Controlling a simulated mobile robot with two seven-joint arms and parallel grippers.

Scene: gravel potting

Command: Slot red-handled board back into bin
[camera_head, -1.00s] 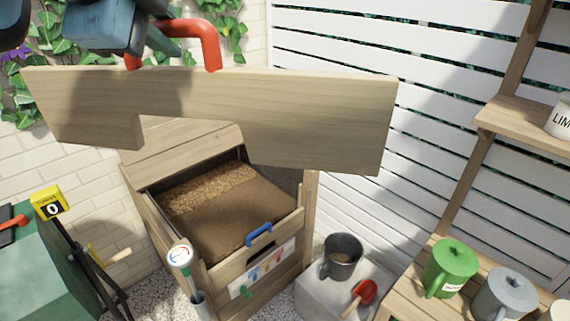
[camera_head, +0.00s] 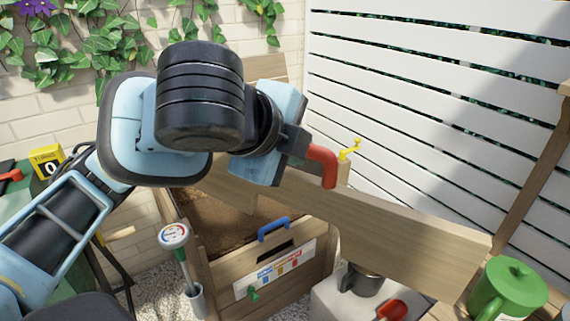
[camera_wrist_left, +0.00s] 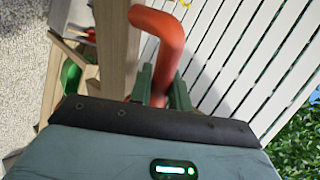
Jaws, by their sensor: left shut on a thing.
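The wooden board (camera_head: 390,237) with the red handle (camera_head: 323,162) is held by my left gripper (camera_head: 300,150), which is shut on the handle. In the left wrist view the red handle (camera_wrist_left: 160,40) sits between the fingers of the gripper (camera_wrist_left: 160,88), with the board (camera_wrist_left: 118,45) beside it. The board hangs tilted, its right end lower, in front of and above the wooden bin (camera_head: 225,270). Soil (camera_head: 215,215) shows inside the bin. My left arm and the board hide much of the bin's back and right side. My right gripper is not in view.
A dark mug (camera_head: 362,281) and red scoop (camera_head: 392,310) lie by the board's lower edge. A green can (camera_head: 508,290) stands near its right end. A yellow crank (camera_head: 351,150) is behind.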

